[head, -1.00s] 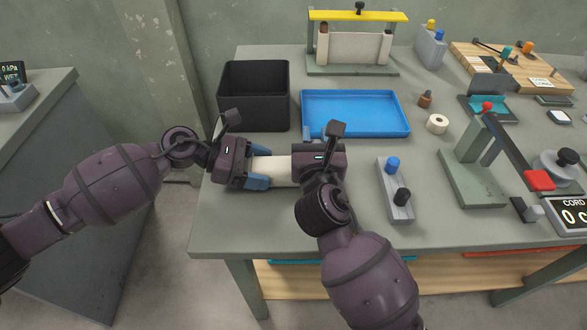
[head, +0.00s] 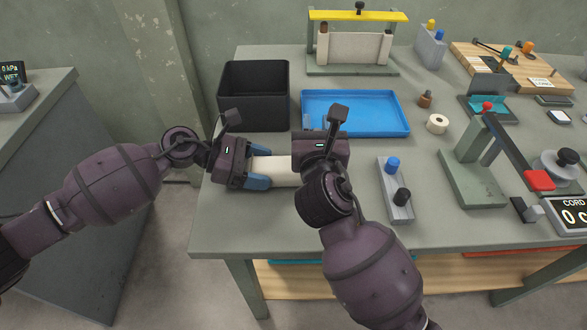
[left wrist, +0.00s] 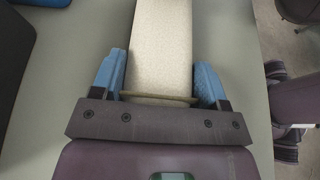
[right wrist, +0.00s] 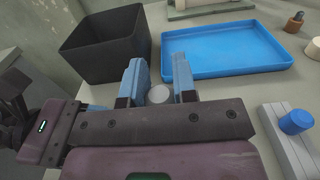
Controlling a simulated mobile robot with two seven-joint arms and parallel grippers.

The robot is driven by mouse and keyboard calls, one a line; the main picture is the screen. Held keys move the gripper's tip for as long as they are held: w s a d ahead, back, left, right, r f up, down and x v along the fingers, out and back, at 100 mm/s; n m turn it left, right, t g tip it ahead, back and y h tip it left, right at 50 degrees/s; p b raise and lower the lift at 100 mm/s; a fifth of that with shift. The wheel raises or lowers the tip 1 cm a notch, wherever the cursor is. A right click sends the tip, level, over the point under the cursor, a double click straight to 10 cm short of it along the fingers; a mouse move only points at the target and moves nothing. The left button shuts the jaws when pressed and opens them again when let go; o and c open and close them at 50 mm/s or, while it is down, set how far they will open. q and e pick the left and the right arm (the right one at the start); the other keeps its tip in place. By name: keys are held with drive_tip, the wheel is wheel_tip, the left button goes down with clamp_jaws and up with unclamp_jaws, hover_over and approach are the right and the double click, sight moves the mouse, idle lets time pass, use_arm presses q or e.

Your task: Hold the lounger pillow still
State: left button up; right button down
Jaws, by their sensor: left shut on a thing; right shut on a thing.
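The lounger pillow (head: 278,172) is a cream, straight-sided piece lying level near the table's left front edge. My left gripper (head: 262,168) is shut on its left end, with one blue finger along each side; the left wrist view also shows the pillow (left wrist: 161,45) between the fingers. My right gripper (head: 307,121) is over the pillow's right end and hides it in the head view. In the right wrist view its blue fingers stand on either side of a small pale disc (right wrist: 159,94). I cannot tell whether the disc is part of the pillow.
A black bin (head: 254,68) and a blue tray (head: 355,133) stand just behind the grippers. A grey block with blue and black knobs (head: 394,178) is right of my right gripper. A lever press (head: 475,185) stands further right. Bare tabletop lies in front of the pillow.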

use_arm(q)
drive_tip(key=shift+s+a+f, duration=0.1)
drive_tip(key=shift+s+f, duration=0.05)
drive_tip(key=shift+f, duration=0.4)
use_arm(e)
drive_tip(key=shift+r, duration=0.95)
use_arm(q)
drive_tip(key=o, duration=0.9)
drive_tip(key=shift+o, duration=1.1)
drive_tip(key=shift+r, duration=0.35)
drive_tip(key=shift+w, duration=0.2)
use_arm(e)
drive_tip(key=shift+w, duration=0.1)
use_arm(q)
drive_tip(key=shift+v, duration=4.4)
use_arm(e)
drive_tip(key=shift+f, duration=0.15)
